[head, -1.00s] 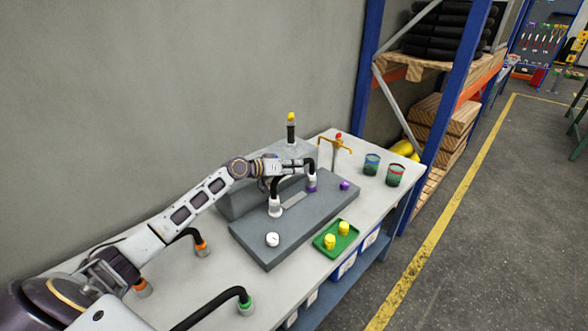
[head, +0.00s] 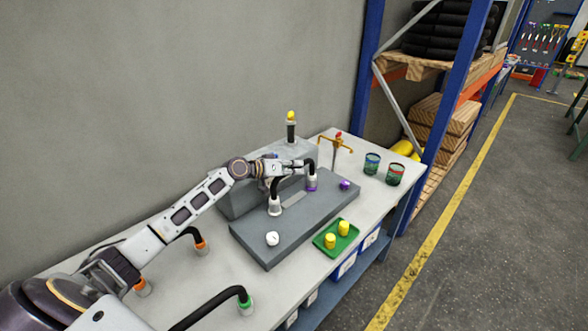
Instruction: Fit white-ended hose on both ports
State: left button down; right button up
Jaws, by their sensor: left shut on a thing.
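The white-ended hose (head: 275,188) is a short black arched hose on the grey block (head: 300,222). Its near white end (head: 275,207) stands upright on the block. Whether either end is fully seated is too small to tell. My left gripper (head: 293,168) is shut on the hose near the top of the arch and hides its middle. A white round port (head: 272,239) and a purple one (head: 345,185) show on the block, uncovered. My right gripper is out of view.
An orange-ended hose (head: 201,246) and a green-ended hose (head: 245,304) lie on the table at the near left. A green tray (head: 330,247) holds yellow caps.

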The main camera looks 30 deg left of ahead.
pick_arm(q)
jog(key=shift+f, duration=0.15)
jog(key=c, duration=1.6)
grip_release()
jog(key=shift+f, duration=0.1)
jog(key=shift+s, duration=0.1)
jog(key=v, duration=1.1)
jog(key=shift+d, duration=0.1)
dwell(0.6)
